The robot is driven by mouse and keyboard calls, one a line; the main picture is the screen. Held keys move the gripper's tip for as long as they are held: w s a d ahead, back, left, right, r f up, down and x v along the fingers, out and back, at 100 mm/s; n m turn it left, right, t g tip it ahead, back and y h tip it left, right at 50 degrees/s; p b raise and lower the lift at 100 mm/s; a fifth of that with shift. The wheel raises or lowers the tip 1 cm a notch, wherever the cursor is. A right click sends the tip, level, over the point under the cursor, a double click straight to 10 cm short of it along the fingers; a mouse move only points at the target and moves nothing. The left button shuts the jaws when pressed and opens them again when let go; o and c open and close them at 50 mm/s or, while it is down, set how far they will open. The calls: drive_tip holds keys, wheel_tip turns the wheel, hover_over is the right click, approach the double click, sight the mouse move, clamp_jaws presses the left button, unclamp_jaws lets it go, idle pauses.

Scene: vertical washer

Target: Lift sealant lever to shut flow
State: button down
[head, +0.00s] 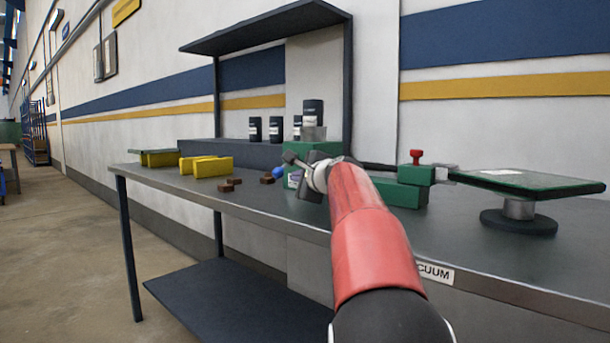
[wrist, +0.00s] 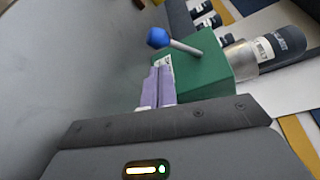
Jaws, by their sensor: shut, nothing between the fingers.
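The sealant lever is a grey rod with a blue ball knob (wrist: 157,38), sticking out from a green block (wrist: 205,68). In the head view the knob (head: 278,172) shows at the left side of the green block (head: 318,152), while most of the rod is hidden. My gripper (wrist: 160,68) is shut and empty, its lavender fingers side by side. In the wrist view they lie just below the knob and rod and overlap the block's near edge. I cannot tell if they touch the block. In the head view my arm hides the fingers.
A dark canister (head: 313,112) stands on the green block. Yellow blocks (head: 206,166) and small brown blocks (head: 229,185) lie to the left on the grey bench (head: 250,205). A green valve with a red knob (head: 416,156) and a glass-topped stand (head: 518,208) are to the right.

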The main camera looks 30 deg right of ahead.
drive_tip(key=shift+w+d+f+p, duration=0.1)
drive_tip(key=shift+w+f+p, duration=0.05)
drive_tip(key=shift+w, duration=0.85)
drive_tip(key=shift+w+f+p, duration=0.1)
drive_tip(key=shift+w+p, duration=0.05)
drive_tip(key=shift+w, duration=0.85)
drive_tip(key=shift+r, duration=0.1)
drive_tip(key=shift+r+p, duration=0.15)
drive_tip(key=shift+p, duration=0.5)
